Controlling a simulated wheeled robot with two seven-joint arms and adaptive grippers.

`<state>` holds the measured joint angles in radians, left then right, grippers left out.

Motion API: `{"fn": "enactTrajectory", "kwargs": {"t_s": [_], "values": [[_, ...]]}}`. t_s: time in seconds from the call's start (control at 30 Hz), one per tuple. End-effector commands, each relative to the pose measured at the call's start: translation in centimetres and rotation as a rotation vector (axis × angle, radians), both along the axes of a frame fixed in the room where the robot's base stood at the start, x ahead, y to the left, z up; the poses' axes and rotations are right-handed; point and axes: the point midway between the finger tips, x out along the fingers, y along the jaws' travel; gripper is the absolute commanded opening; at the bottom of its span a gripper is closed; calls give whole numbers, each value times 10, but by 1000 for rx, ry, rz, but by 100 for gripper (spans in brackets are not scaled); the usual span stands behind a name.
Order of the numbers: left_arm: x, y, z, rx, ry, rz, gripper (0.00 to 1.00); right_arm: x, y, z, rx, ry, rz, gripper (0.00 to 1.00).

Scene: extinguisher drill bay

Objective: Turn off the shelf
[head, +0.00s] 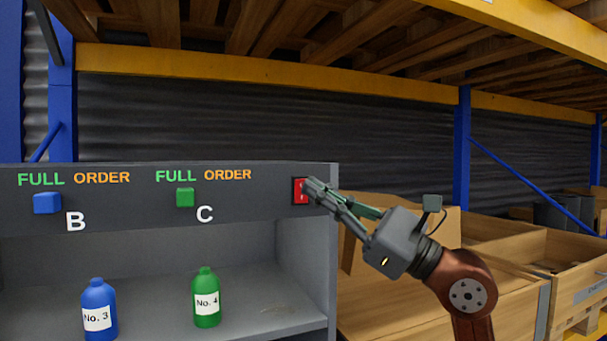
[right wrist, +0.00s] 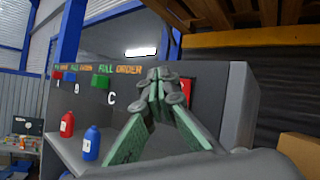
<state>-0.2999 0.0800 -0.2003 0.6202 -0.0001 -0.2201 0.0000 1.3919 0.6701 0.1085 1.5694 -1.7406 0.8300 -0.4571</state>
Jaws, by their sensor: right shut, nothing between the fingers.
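The grey shelf (head: 255,172) stands at the left in the head view. Its upper panel carries a red switch (head: 297,191) at the right end, partly hidden by my right gripper (head: 308,186). The red of the switch also shows behind the fingers in the right wrist view (right wrist: 186,91). My right gripper is shut and empty, with its fingertips at the switch; I cannot tell whether they touch it. The panel also has a blue button (head: 47,203) by the letter B and a green button (head: 185,197) by C. Lit FULL and ORDER signs stand above them. My left gripper is not in view.
A blue bottle (head: 98,309) marked No. 3 and a green bottle (head: 207,297) marked No. 4 stand inside the shelf. A red bottle (right wrist: 67,124) shows in the right wrist view. Wooden crates (head: 510,285) and a blue rack post (head: 461,150) are at the right.

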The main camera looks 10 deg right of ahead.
Motion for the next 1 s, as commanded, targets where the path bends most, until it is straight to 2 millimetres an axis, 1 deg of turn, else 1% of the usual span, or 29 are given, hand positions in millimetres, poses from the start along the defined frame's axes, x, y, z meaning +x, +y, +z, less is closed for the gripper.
{"fn": "enactTrajectory", "kwargs": {"t_s": [0.03, 0.23, 1.0], "values": [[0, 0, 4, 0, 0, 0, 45, 4, 1, 2, 0, 2, 1, 0], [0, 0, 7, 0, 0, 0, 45, 13, 3, 2, 1, 0, -2, 0], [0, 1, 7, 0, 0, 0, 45, 13, 3, 1, 0, -1, -1, 0]]}}
